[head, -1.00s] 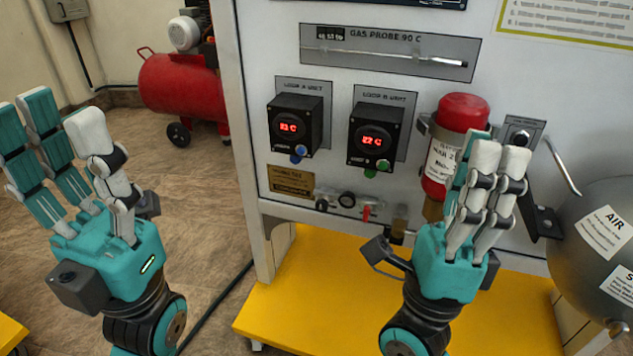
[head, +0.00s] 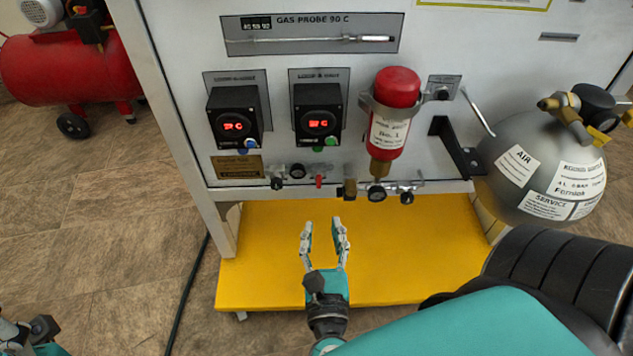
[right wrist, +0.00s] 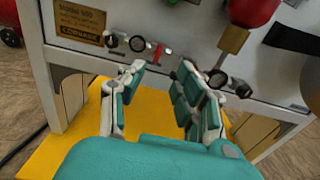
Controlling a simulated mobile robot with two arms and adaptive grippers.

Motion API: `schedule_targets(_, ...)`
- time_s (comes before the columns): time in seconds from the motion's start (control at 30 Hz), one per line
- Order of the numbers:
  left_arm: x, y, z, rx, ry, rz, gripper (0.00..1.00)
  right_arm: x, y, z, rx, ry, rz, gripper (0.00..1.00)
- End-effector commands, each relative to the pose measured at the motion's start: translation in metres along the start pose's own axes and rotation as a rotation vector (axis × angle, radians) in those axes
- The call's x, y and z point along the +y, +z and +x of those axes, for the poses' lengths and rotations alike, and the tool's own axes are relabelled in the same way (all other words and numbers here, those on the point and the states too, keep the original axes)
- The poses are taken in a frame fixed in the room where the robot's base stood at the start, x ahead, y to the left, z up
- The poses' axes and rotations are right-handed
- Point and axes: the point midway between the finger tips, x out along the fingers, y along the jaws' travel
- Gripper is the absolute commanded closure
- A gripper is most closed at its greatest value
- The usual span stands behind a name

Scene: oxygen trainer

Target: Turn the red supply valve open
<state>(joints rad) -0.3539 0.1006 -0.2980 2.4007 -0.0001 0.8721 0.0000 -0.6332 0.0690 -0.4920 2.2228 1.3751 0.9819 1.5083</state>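The red supply valve (head: 319,181) is a small red handle on the fittings along the panel's lower edge, between a round black-rimmed gauge and a brass fitting. It also shows in the right wrist view (right wrist: 158,53), pointing downward beyond my fingertips. My right gripper (head: 325,224) is open and empty below and in front of the valve, apart from it, over the yellow base. In the right wrist view its fingers (right wrist: 160,75) spread to either side of the valve in the picture. Only part of my left gripper (head: 28,335) shows at the lower left corner; its fingers are unclear.
A red cylinder (head: 389,130) hangs right of the valve, with a gauge (head: 377,193) below it. A grey tank (head: 535,165) stands at the right. The yellow base (head: 420,260) lies under the panel. A red compressor (head: 60,65) is back left.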

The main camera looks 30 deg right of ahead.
Motion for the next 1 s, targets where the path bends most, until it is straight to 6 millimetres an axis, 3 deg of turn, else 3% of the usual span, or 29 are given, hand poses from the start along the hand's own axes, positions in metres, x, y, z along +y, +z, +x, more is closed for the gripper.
schedule_targets(0.3,0.001,-0.005,-0.004,0.032,0.0,-0.002,0.6,0.001,0.001,0.071,-0.006,0.001,0.0,0.66)
schedule_targets(0.5,0.001,-0.004,-0.006,0.031,0.0,-0.002,0.6,0.001,0.001,0.103,-0.004,0.001,-0.002,0.66)
schedule_targets(0.7,0.001,-0.004,-0.006,0.03,0.001,-0.002,0.6,0.0,0.001,0.118,-0.003,0.001,-0.003,0.66)
schedule_targets(1.0,0.001,-0.004,-0.006,0.03,0.0,-0.003,0.6,0.0,0.001,0.119,-0.002,0.001,-0.002,0.68)
